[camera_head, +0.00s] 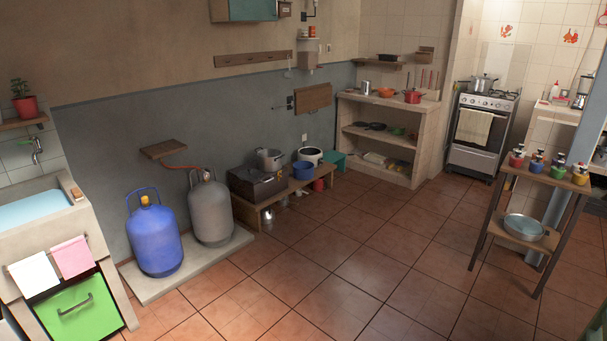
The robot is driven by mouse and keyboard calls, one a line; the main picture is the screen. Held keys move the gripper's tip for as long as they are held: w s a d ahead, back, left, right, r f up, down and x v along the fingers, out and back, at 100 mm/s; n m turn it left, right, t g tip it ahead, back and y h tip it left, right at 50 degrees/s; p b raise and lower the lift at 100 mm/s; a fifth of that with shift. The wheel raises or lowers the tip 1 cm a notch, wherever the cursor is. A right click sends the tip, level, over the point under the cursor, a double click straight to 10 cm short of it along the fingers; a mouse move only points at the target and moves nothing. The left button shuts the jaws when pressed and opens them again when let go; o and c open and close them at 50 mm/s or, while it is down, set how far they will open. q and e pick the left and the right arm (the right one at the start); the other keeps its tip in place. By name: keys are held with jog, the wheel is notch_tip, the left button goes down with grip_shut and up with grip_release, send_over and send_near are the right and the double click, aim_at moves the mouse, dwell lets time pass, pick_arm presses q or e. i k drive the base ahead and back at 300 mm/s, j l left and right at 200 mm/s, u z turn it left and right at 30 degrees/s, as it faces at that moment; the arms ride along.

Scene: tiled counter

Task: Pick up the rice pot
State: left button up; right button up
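Several pots are in view, and I cannot tell for sure which is the rice pot. A silver pot (483,83) with a lid sits on the stove at the back right. A red pot (413,97) stands on the tiled counter (432,104). A silver pot (269,158) and a white pot with a dark top (310,155) stand by the low wooden bench (256,208) along the wall. Neither of my grippers is in view.
Blue (156,238) and grey (211,212) gas cylinders stand on a low slab at left, near a sink (32,208). A narrow shelf stand (538,178) with small colored pots is at right. The tiled floor (350,255) between is clear.

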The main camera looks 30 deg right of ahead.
aim_at(268, 161)
jog(key=i+l+z, duration=0.45)
jog(key=i, duration=1)
jog(key=i+j+z, duration=0.25)
jog(key=i+z, duration=0.2)
jog(key=i, duration=1)
jog(key=i+z, duration=0.25)
jog(key=i, duration=0.55)
jog(key=i+j+z, duration=0.1)
jog(key=i+z, duration=0.15)
jog(key=i, duration=0.55)
jog(key=i+u, duration=0.3)
jog(key=i, duration=0.2)
jog(key=i+l+u, duration=0.3)
jog(key=i, duration=0.15)
jog(key=i+u, duration=0.45)
jog(key=i+l+u, duration=0.2)
jog(key=i+u, duration=0.25)
jog(key=k+j, duration=0.05)
jog(key=k, duration=0.05)
